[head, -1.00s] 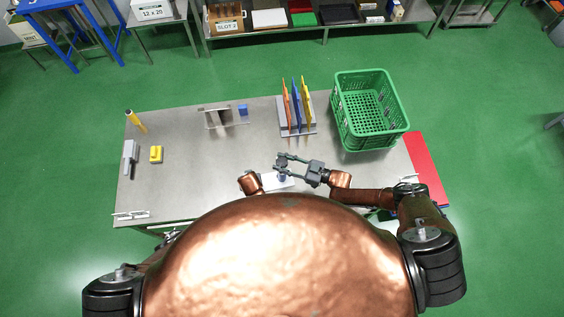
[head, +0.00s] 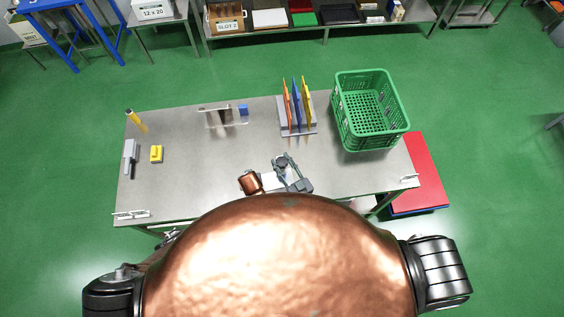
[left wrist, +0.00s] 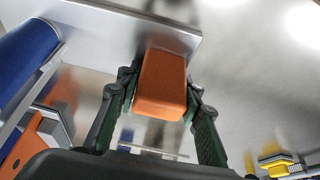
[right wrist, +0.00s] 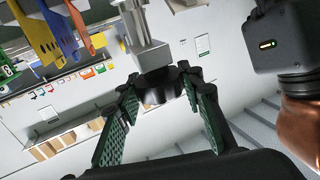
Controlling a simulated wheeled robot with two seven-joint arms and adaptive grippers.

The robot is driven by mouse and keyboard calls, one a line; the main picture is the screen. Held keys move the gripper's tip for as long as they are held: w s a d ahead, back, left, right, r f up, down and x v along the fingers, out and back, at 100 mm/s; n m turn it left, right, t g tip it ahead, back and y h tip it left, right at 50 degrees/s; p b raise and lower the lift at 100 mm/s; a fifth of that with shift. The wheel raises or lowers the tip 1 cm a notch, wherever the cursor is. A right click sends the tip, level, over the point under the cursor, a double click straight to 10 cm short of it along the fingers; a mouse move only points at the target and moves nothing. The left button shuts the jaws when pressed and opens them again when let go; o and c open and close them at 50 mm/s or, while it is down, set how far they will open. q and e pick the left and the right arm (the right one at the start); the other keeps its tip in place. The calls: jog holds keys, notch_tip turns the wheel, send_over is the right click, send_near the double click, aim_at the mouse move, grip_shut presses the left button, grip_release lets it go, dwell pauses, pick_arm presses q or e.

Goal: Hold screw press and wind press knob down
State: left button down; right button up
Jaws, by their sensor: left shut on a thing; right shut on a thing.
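My right gripper (head: 282,162) is at the near edge of the table, over the press, whose pale part (head: 271,181) shows beside it. In the right wrist view, the fingers (right wrist: 163,90) are shut on the dark round press knob (right wrist: 158,88), below a silver column (right wrist: 143,32) in that picture. In the left wrist view, my left gripper (left wrist: 160,100) is shut on an orange block (left wrist: 161,84), which seems to be part of the press. The left fingers are hidden in the head view by my body; only a copper arm link shows there.
On the table, a rack (head: 298,129) holds orange, blue and yellow upright plates. A green crate (head: 367,140) stands at the right. A yellow block (head: 156,154) and a grey object (head: 129,157) lie at the left.

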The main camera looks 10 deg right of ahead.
pick_arm(q)
jog(key=shift+d, duration=0.1)
pick_arm(e)
jog(key=shift+r+m+h, duration=0.1)
jog(key=shift+m+h, duration=0.2)
jog(key=o, duration=1.2)
jog(key=v, duration=1.2)
jog(key=shift+f, duration=0.25)
pick_arm(q)
jog(key=c, duration=1.2)
grip_release()
jog(key=shift+c, duration=0.2)
